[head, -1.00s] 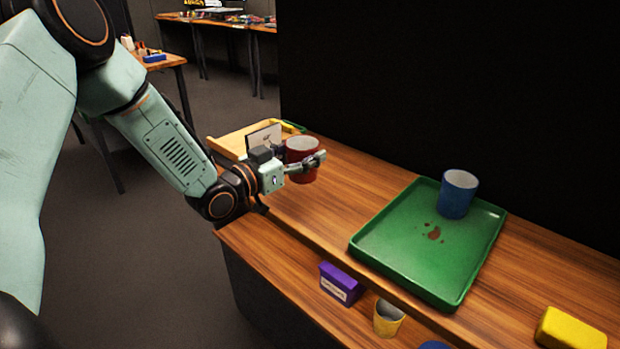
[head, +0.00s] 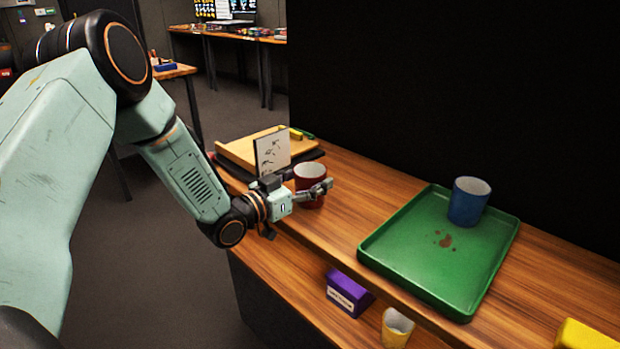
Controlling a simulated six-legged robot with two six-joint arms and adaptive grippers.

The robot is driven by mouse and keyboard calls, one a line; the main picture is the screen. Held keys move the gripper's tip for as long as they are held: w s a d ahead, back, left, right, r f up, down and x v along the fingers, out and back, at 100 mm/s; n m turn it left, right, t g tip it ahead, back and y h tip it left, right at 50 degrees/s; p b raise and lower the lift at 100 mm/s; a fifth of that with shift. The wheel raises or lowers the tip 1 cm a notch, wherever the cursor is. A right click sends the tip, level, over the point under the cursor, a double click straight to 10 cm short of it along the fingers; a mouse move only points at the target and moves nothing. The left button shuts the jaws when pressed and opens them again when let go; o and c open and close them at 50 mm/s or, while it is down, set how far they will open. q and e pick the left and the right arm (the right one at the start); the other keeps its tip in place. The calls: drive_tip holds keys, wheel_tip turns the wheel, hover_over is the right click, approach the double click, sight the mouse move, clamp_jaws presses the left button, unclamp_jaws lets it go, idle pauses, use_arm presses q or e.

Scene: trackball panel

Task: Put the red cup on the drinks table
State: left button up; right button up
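The red cup (head: 311,174) is upright near the left part of the wooden counter. My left gripper (head: 312,190) comes to it from the left, with its fingers closed about the cup's side. The fingers partly cover the cup. I cannot tell whether the cup's base touches the counter (head: 345,215) or hangs just above it. No label shows which table is the drinks table; a wooden table (head: 186,70) stands at the back left and another (head: 243,36) farther back. My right gripper is not in view.
A green tray (head: 400,250) with brown stains holds a blue cup (head: 468,203). A wooden board (head: 240,150) and a white card (head: 271,153) stand behind the gripper. A purple box (head: 348,293) and yellow cup (head: 396,328) are on the lower shelf. A yellow block (head: 588,337) lies at right.

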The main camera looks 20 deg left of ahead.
use_arm(q)
drive_tip(key=o, duration=0.3)
drive_tip(key=shift+o, duration=0.2)
drive_tip(key=shift+r, duration=0.15)
drive_tip(key=shift+s+a+r+p, duration=0.1)
drive_tip(key=shift+a+p, duration=0.05)
drive_tip(key=shift+p, duration=0.15)
drive_tip(key=p+v, duration=0.4)
drive_tip(key=v, duration=0.7)
drive_tip(key=shift+s+p, duration=0.35)
